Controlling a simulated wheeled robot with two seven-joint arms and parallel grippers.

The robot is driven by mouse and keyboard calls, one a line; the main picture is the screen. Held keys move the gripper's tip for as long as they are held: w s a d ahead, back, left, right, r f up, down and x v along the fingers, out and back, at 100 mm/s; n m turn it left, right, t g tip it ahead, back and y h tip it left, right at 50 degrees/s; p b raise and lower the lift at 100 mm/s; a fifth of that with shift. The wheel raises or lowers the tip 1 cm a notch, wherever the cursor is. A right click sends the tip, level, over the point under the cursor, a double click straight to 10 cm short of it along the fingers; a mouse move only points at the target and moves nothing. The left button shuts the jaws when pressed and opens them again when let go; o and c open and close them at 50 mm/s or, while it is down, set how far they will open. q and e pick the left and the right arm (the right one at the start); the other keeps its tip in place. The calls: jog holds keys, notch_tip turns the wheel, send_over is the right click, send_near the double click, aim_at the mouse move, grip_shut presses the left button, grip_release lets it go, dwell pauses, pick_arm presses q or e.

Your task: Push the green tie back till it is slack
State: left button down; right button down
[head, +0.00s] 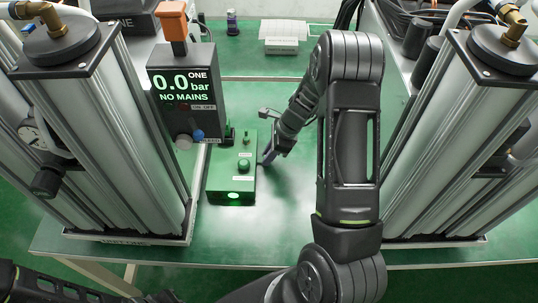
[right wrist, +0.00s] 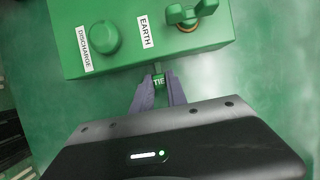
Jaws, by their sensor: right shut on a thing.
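The green tie (right wrist: 158,80), marked TIE, sticks out from the side of a green box (right wrist: 95,20) in the right wrist view. My right gripper (right wrist: 158,90) is shut on the tie, one finger on each side of it. The box also shows in the head view (head: 228,185), on the green table, with a lit green lamp at its front. There my right gripper (head: 267,158) is at the box's right side, and the tie is too small to make out. My left gripper is not in view.
The box top has a DISCHARGE knob (right wrist: 104,37) and an EARTH terminal (right wrist: 187,20). A display reading 0.0 bar, NO MAINS (head: 183,88) stands behind the box. Tall metal columns flank the table (head: 285,225) left and right. Bare table lies right of the box.

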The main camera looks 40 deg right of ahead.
jog(key=shift+s+d, duration=0.2)
jog(key=shift+d, duration=0.15)
jog(key=c, duration=1.7)
grip_release()
jog(key=shift+s+d, duration=0.15)
jog(key=shift+c, duration=0.2)
jog(key=o, duration=0.3)
jog(key=shift+a, duration=0.2)
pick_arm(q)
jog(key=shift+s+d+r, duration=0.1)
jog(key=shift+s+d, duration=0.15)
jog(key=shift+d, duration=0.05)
pick_arm(e)
jog(key=shift+o, duration=0.6)
jog(key=shift+d, duration=0.1)
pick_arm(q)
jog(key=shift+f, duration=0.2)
pick_arm(e)
jog(key=v, duration=0.7)
jog(key=shift+r, duration=0.35)
jog(key=shift+d, duration=0.15)
